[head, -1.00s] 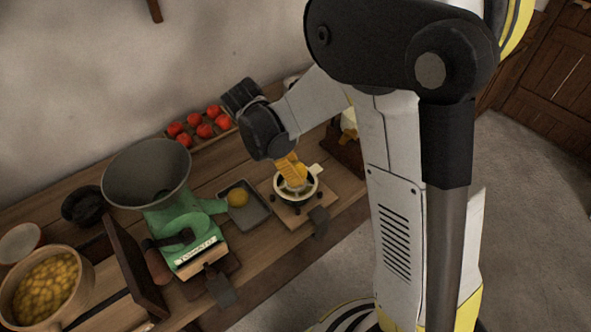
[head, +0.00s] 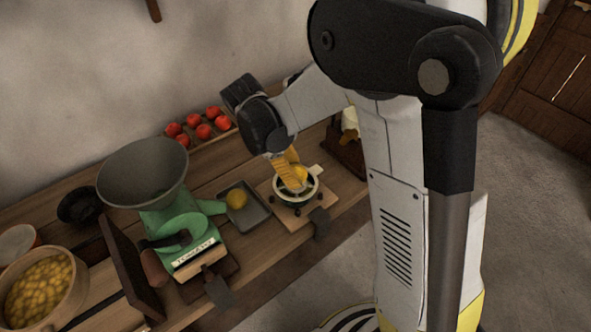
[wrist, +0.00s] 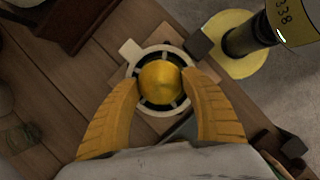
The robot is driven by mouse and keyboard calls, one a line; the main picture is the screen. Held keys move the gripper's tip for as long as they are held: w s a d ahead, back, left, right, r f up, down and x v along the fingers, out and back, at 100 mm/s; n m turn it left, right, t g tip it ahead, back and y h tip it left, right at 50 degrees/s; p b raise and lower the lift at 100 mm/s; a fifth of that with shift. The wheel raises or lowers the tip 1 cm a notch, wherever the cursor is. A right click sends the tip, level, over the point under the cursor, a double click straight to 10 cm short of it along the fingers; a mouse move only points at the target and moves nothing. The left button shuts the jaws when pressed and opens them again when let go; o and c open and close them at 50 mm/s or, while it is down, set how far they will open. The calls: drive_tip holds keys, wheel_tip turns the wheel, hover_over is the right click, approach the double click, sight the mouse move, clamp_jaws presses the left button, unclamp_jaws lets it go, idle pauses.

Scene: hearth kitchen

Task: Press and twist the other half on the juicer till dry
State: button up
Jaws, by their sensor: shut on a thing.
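The juicer (head: 311,190) is a pale ring-shaped body with a dark inside and a side tab, standing on a wooden board. My gripper (wrist: 160,92) has yellow-orange fingers and is shut on a yellow fruit half (wrist: 161,78), directly over the juicer's middle. The half covers the centre of the juicer, so the cone is hidden, and I cannot tell how firmly it touches. The juicer's ring also shows around the fruit in the wrist view (wrist: 133,94).
A green mill with a large grey funnel (head: 143,172) stands left of the tray. Red tomatoes (head: 203,131) lie in a rack behind. A bowl of yellow pieces (head: 82,291) is at far left. A dark wooden box (head: 347,150) is right of the juicer.

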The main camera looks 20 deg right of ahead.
sight(303, 169)
drive_tip(key=shift+f, duration=0.1)
drive_tip(key=n+t, duration=0.1)
drive_tip(key=n, duration=0.1)
drive_tip(key=shift+s+n, duration=0.1)
drive_tip(key=shift+n, duration=0.2)
drive_tip(key=n+t, duration=0.1)
drive_tip(key=n, duration=0.2)
drive_tip(key=shift+n, duration=0.3)
drive_tip(key=m+g+b, duration=0.1)
drive_tip(key=m, duration=0.2)
drive_tip(key=shift+f+m, duration=0.15)
drive_tip(key=shift+m, duration=0.25)
drive_tip(key=m+g, duration=0.1)
drive_tip(key=m, duration=0.2)
drive_tip(key=shift+r+p, duration=2.6)
drive_tip(key=shift+r, duration=0.95)
